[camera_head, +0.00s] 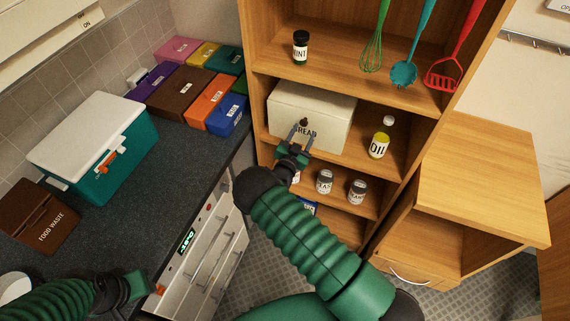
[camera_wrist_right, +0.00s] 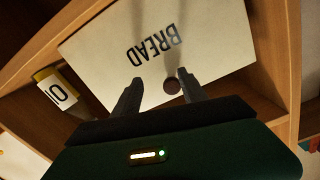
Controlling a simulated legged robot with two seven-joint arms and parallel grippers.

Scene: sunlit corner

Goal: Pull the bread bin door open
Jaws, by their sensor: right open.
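The cream bread bin (camera_head: 318,107) stands on a shelf of the wooden unit, with its door shut and "BREAD" on the front. It also shows in the right wrist view (camera_wrist_right: 220,50), upside down. Its small brown knob (camera_wrist_right: 172,86) sits between the fingertips there. My right gripper (camera_head: 301,131) is open in front of the door, its two fingers (camera_wrist_right: 158,90) on either side of the knob; I cannot tell whether they touch it. My left gripper (camera_head: 136,286) is low at the left, over the counter's front edge; its fingers are not clear.
An oil bottle (camera_head: 379,142) stands right of the bin. Jars (camera_head: 324,181) stand on the shelf below, near my right arm. A mint jar (camera_head: 300,47) and hanging utensils (camera_head: 404,74) are above. The counter (camera_head: 150,190) holds a teal cooler (camera_head: 97,150) and several coloured boxes (camera_head: 182,92).

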